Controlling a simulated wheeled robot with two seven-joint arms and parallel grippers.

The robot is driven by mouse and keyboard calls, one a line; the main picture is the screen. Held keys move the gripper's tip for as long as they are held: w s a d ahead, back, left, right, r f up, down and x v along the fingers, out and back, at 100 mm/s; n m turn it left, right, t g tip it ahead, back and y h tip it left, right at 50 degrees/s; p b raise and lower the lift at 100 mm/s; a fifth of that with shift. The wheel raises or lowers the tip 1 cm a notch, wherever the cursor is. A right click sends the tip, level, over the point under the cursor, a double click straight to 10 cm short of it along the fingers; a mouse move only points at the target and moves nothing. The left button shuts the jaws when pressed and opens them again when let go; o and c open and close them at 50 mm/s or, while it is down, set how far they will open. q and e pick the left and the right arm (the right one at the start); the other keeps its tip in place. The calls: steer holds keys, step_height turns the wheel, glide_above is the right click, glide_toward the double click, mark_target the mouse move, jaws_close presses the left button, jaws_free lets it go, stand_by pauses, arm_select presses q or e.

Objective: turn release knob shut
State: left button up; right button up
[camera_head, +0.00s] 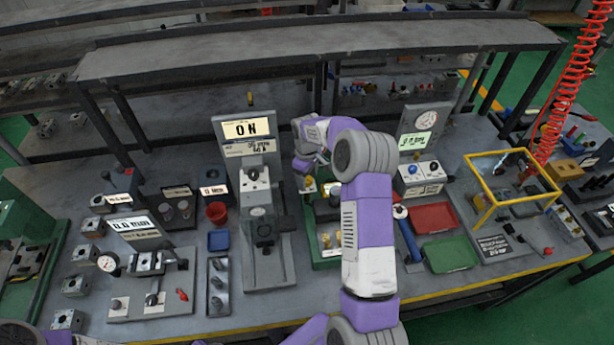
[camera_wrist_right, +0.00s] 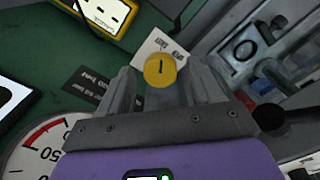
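The release knob is a round yellow knob (camera_wrist_right: 160,70) with a dark line on its face, in front of a white label (camera_wrist_right: 158,47) on a green panel in the right wrist view. My right gripper (camera_wrist_right: 160,84) has its fingers apart on either side of the knob. A firm grip on it does not show. In the head view my right gripper (camera_head: 303,164) reaches down at the back of the green fixture (camera_head: 327,252), and my arm hides much of that fixture. I cannot make out the knob there. My left gripper is not in view.
A grey press-like stand (camera_head: 262,225) is left of the green fixture. A pressure gauge (camera_wrist_right: 35,150) is close to my right gripper. Right of my arm are a red tray (camera_head: 434,217), a green tray (camera_head: 450,254) and a yellow frame (camera_head: 485,208).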

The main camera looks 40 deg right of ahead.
mark_target(307, 179)
step_height(307, 179, up, 8)
steer(key=shift+f, duration=0.2)
stand_by(0.3)
stand_by(0.5)
